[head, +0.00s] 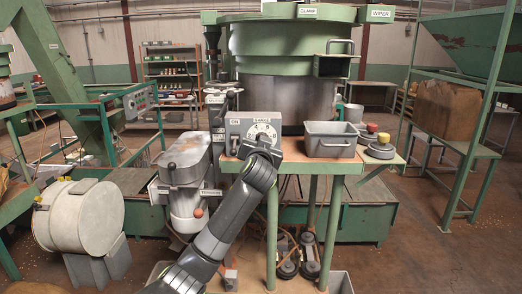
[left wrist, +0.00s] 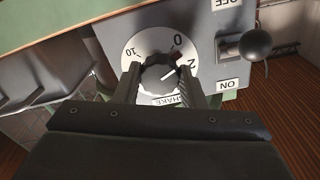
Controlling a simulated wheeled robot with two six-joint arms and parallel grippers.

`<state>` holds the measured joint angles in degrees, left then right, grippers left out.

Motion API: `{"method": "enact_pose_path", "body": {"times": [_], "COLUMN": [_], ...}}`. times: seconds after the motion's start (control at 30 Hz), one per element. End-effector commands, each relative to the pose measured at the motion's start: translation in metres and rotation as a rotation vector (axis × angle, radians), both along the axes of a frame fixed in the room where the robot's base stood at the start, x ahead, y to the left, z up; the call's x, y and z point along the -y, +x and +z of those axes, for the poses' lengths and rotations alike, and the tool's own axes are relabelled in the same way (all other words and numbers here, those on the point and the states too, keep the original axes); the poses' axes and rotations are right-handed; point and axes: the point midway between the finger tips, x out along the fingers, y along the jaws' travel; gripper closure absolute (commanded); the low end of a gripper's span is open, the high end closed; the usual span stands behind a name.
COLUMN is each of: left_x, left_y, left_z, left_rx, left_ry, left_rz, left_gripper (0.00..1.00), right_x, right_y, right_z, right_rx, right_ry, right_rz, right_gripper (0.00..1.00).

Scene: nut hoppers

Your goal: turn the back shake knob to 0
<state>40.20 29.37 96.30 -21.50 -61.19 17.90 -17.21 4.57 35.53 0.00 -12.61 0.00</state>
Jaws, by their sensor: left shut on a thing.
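The shake knob (left wrist: 160,75) is dark and round, on a white dial (left wrist: 133,47) numbered 0, 2 and 10 in the left wrist view, where the picture is turned over. A white line on the knob seems to point towards the 2, and a small red mark shows near the 0. My left gripper (left wrist: 158,82) is shut on the knob, one finger on each side. In the head view my left gripper (head: 261,150) reaches the grey control box (head: 233,136) and covers the knob and the lower dial. My right gripper is not in view.
A switch with a black ball lever (left wrist: 256,44) sits beside the dial, between OFF and ON labels. In the head view a grey bin (head: 331,147) stands right of the box on the green-legged stand. A grey lidded vessel (head: 186,155) stands left of it.

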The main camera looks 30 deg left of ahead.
Motion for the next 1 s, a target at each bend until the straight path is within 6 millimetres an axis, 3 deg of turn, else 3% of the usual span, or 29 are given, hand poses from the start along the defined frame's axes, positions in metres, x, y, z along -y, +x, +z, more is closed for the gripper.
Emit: {"method": "enact_pose_path", "body": {"times": [0.43, 1.0], "left_x": [0.0, 0.001], "left_y": [0.001, 0.001], "left_z": [-0.005, -0.004], "left_rx": [0.145, 0.183], "left_ry": [-0.252, -0.316], "left_rz": [0.001, 0.002], "left_gripper": [0.86, 0.86], "right_x": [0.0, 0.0], "right_y": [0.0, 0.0], "right_z": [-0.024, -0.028], "right_rx": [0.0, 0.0], "right_ry": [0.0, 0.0], "right_rz": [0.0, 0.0], "right_gripper": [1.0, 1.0]}}
